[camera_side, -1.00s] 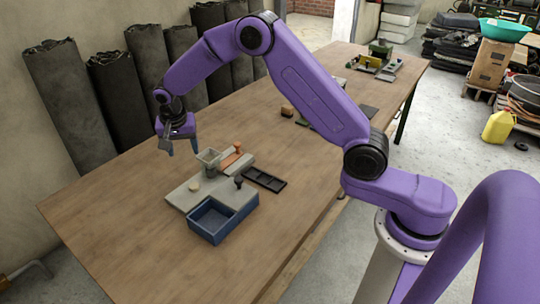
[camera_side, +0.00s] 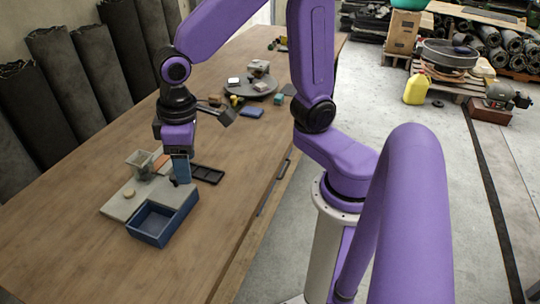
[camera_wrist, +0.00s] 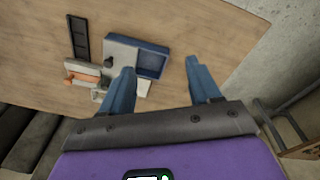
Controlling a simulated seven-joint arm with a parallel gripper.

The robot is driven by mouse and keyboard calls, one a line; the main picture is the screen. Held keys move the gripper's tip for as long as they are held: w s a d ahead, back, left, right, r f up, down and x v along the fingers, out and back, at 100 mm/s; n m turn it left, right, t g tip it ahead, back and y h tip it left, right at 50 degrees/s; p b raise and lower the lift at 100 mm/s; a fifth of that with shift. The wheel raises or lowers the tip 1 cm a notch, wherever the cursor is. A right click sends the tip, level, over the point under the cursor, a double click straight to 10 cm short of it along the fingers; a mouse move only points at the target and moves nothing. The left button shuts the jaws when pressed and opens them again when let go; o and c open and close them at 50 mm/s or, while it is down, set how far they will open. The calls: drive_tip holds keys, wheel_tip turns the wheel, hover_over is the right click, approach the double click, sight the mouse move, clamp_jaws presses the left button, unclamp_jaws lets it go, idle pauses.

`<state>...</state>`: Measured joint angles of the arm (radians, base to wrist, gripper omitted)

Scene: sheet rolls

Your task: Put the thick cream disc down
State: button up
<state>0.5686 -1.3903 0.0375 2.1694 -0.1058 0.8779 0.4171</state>
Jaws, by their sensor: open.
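A small cream disc (camera_side: 129,193) lies on the pale grey board (camera_side: 116,208), left of the blue open box (camera_side: 140,235) in the side view. I cannot make out the disc clearly in the wrist view. My gripper (camera_side: 181,183) points down by the board's right part, close to a dark knob (camera_side: 174,181) that its fingers partly cover. In the wrist view my two blue fingers (camera_wrist: 160,66) are spread wide with nothing between them. The blue box (camera_wrist: 152,63) shows beyond them, and the left finger hides part of the board.
A grey open container (camera_side: 140,162) and an orange piece (camera_side: 160,163) stand at the board's back. A black divided tray (camera_side: 207,174) lies to the right. Farther back are a round dark stand (camera_side: 250,88) and small blocks. The table's left front is bare.

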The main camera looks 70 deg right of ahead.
drive_tip(key=shift+o, duration=0.6)
drive_tip(key=s+d+n, duration=0.3)
drive_tip(key=s, duration=0.4)
drive_tip(key=s+d+n+g, duration=0.1)
drive_tip(key=s+d+n, duration=0.3)
drive_tip(key=s, duration=0.4)
drive_tip(key=shift+s+f+y, duration=0.15)
drive_tip(key=shift+f+y, duration=0.05)
drive_tip(key=shift+y, duration=0.1)
